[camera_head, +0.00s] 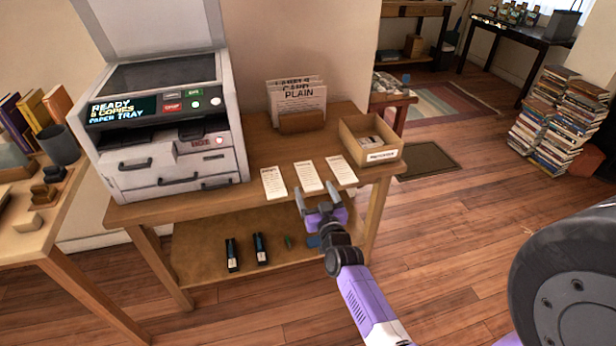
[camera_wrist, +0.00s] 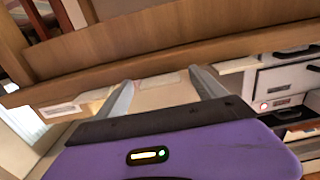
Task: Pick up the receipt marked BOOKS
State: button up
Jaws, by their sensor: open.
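Three white paper slips lie side by side on the wooden table (camera_head: 240,206) near its front edge: a left slip (camera_head: 273,183), a middle slip (camera_head: 306,174) and a right slip (camera_head: 341,170). Their headings are too small to read, so I cannot tell which is marked BOOKS. My gripper (camera_head: 314,188) is open, its two fingers pointing at the table edge by the middle and right slips. Nothing shows held. In the wrist view the open fingers of my gripper (camera_wrist: 162,80) flank pale slips, seen edge-on and hard to separate.
A copier (camera_head: 165,120) stands on the table's left. A card holder (camera_head: 298,104) is at the back and an open labelled box (camera_head: 371,139) at the right. The lower shelf (camera_head: 205,260) holds small dark items.

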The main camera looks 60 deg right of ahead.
jog(key=c, duration=1.4)
jog(key=shift+r, duration=0.1)
